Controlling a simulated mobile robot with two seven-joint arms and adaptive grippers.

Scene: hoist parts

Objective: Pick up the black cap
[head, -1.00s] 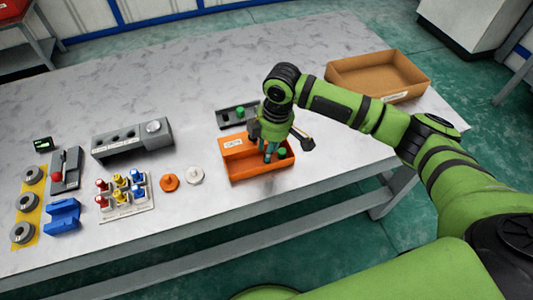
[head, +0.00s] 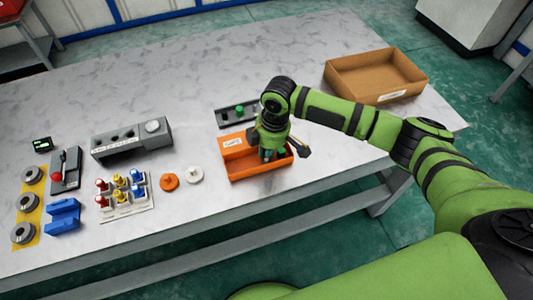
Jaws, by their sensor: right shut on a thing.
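My right gripper (head: 268,157) points down into the orange bin (head: 262,173), inside its right part. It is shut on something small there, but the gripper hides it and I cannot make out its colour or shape. I cannot pick out a black cap clearly in this view. The orange bin has a white label on its left part and stands near the table's front edge. My left gripper is not in view.
An open cardboard box (head: 340,88) stands at the back right. The table's back middle is clear.

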